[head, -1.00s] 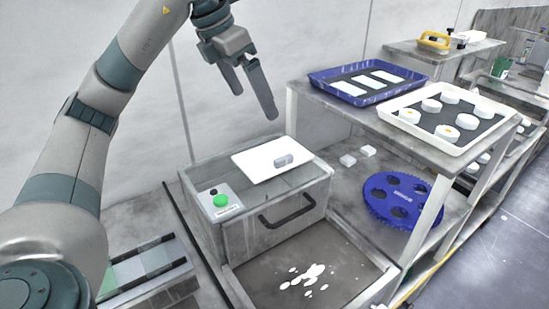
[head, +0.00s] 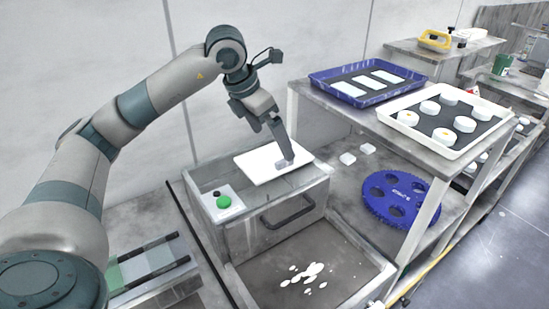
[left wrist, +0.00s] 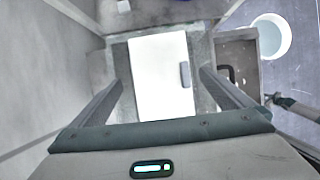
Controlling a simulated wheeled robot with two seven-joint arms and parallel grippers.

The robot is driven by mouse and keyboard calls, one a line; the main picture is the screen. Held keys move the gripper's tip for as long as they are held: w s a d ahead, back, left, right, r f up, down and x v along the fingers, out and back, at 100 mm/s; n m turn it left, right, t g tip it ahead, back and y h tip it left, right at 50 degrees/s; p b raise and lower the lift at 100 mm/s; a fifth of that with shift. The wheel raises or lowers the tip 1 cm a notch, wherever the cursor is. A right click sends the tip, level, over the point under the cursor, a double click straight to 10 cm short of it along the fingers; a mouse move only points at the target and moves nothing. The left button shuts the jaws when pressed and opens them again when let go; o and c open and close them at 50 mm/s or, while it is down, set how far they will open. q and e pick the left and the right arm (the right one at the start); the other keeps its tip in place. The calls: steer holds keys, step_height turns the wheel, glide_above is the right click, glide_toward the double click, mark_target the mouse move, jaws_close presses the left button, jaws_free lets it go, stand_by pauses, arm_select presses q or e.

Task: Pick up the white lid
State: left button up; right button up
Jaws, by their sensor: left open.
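The white lid (head: 258,168) is a flat white plate with a small grey handle near its right side. It lies on top of the grey box (head: 240,240). My left gripper (head: 285,161) is open, pointing down over the lid's right part, with its fingers near the handle and partly covering it. In the left wrist view the lid (left wrist: 155,85) shows between the two spread fingers, with the handle (left wrist: 185,74) right of centre. Nothing is held. Contact between fingers and lid cannot be told. My right gripper is not in view.
The box has a green button (head: 224,202) and a dark front handle (head: 287,212). A shelf at right carries a blue tray (head: 318,78) and a white tray (head: 388,122) of round white pieces. A blue disc (head: 402,200) lies on the lower level.

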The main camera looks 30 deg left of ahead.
mark_target(277, 156)
arm_select(q)
steer(key=shift+f+p, duration=0.35)
steer(key=shift+f, duration=0.05)
steer(key=p+x, duration=0.2)
steer(key=x, duration=0.1)
steer(key=shift+s+f, duration=0.1)
steer(key=shift+f, duration=0.65)
steer(key=c, duration=0.9)
